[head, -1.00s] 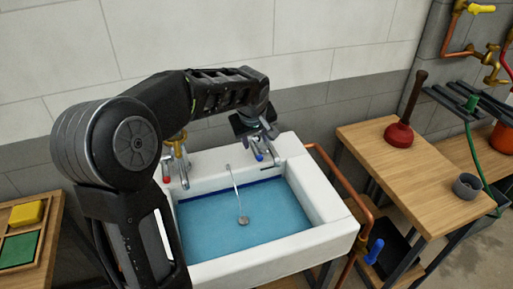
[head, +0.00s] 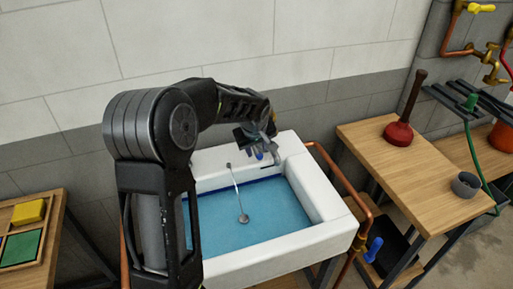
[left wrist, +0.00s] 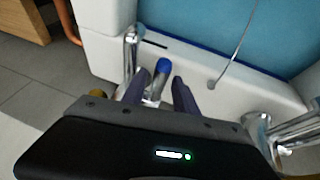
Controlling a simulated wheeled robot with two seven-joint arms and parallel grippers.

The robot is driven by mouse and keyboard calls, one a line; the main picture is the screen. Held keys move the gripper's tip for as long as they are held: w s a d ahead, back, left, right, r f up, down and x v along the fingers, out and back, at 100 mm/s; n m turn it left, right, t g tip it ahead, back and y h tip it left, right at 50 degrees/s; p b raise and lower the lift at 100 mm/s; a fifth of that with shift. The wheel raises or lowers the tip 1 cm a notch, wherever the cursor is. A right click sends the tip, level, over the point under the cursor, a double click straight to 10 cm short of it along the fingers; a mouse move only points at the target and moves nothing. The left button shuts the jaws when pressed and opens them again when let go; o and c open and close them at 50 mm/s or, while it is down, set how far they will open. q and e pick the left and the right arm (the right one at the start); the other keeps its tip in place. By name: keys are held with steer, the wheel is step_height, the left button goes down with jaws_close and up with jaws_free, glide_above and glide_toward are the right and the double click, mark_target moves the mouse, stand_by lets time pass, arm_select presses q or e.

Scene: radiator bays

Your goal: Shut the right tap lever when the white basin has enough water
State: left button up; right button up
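The white basin (head: 335,232) stands against the wall and holds blue water (head: 250,217); a dark blue line runs along its inner back wall. A chain with a round plug (head: 243,218) hangs into it. The right tap lever (left wrist: 162,68) has a blue tip, which also shows in the head view (head: 259,155). My left gripper (left wrist: 158,80) is open, its two dark fingers on either side of the lever, with gaps showing. In the head view my left gripper (head: 262,143) is over the basin's back rim. I cannot make out a water stream. My right gripper is out of view.
The chrome spout (left wrist: 130,50) is close beside my fingers. Another chrome tap (left wrist: 285,130) is at the right of the wrist view. A copper pipe (head: 340,180) runs right of the basin. A wooden table (head: 425,170) carries a plunger (head: 398,134) and a grey cup (head: 466,185).

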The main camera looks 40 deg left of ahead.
arm_select(q)
jaws_close()
stand_by(1.1)
